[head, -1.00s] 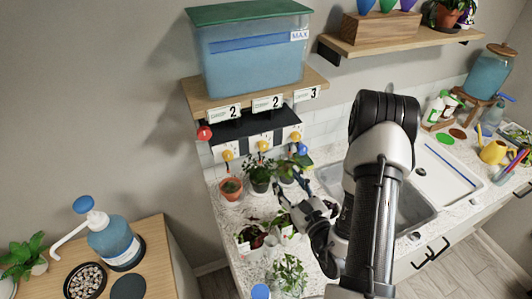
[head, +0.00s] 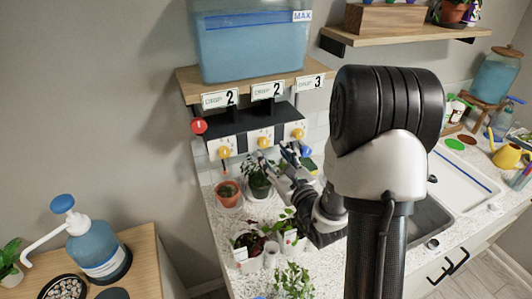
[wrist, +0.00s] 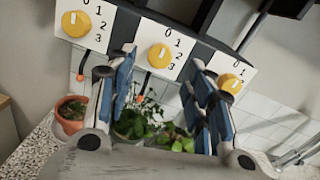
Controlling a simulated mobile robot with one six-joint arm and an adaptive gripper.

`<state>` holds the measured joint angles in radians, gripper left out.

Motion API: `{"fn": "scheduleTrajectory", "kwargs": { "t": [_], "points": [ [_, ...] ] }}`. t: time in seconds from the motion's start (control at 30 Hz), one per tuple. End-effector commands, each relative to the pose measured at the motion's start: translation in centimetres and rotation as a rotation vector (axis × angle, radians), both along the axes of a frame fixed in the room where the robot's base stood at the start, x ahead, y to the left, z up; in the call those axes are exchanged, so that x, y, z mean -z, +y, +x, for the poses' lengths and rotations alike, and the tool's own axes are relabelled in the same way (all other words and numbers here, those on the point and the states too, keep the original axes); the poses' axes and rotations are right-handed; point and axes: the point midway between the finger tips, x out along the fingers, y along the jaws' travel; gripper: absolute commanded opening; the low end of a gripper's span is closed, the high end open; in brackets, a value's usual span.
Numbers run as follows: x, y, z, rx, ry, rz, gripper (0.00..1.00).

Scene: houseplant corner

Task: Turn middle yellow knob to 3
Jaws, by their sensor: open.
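The middle yellow knob (head: 263,142) sits on a white plate, between a left yellow knob (head: 224,152) and a right yellow knob (head: 298,133). In the wrist view the middle knob (wrist: 159,55) shows beside printed numbers 0, 1, 2 and 3; I cannot tell its exact setting. The left knob (wrist: 76,23) and right knob (wrist: 230,83) show there too. My gripper (head: 277,157) is open and empty, just below and in front of the middle knob. In the wrist view its blue-padded fingers (wrist: 160,72) stand either side of that knob, apart from it.
A red knob (head: 198,125) is at the left. Potted plants (head: 228,192) stand below; a sink (head: 430,215) is right.

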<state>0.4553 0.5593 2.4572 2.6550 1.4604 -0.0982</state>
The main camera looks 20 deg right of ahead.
Motion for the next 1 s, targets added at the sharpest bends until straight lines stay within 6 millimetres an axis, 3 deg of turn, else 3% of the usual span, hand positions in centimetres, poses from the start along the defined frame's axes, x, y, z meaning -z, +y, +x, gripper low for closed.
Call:
{"fn": "scheduleTrajectory", "kwargs": {
  "t": [0.2, 0.37, 0.73, 1.0],
  "points": [
    [-0.1, 0.2, 4.0, -0.002, -0.001, -0.001, 0.48],
    [-0.1, 0.2, 5.5, 0.0, 0.0, 0.001, 0.48],
    [-0.1, 0.2, 5.9, 0.0, 0.001, 0.001, 0.47],
    [-0.1, 0.2, 5.9, 0.0, 0.0, 0.0, 0.29]
  ]
}}
